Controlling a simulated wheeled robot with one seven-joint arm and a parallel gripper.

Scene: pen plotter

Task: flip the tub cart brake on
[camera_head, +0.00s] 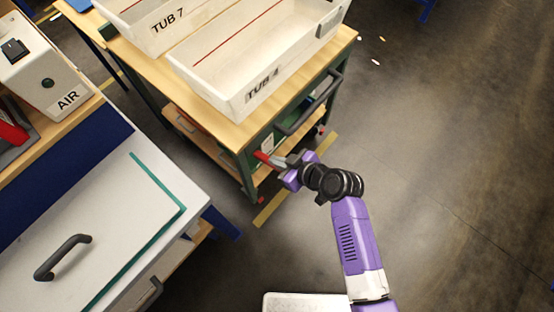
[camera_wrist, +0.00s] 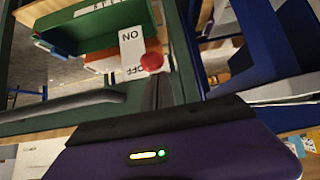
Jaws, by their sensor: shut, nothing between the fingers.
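The tub cart (camera_head: 335,62) is a green frame with a wooden top, holding the white tubs marked TUB 7 (camera_head: 150,35) and TUB 4 (camera_head: 220,90). A red brake lever (camera_head: 262,156) shows on its near side. In the wrist view, its round red end (camera_wrist: 152,61) lies beside a white ON/OFF plate (camera_wrist: 131,45), nearer the OFF lettering; the plate appears upside down. My gripper (camera_head: 284,160) is shut and empty, its fingertips (camera_wrist: 158,88) close to the red end. I cannot tell whether they touch. The lever's lower part is hidden by the fingers.
A dark push handle (camera_head: 310,104) runs along the cart's side, near my wrist. A white-topped bench (camera_head: 110,220) with a dark handle stands at left, and a box marked AIR (camera_head: 45,75) sits behind it. The floor (camera_head: 450,150) at right is mostly clear.

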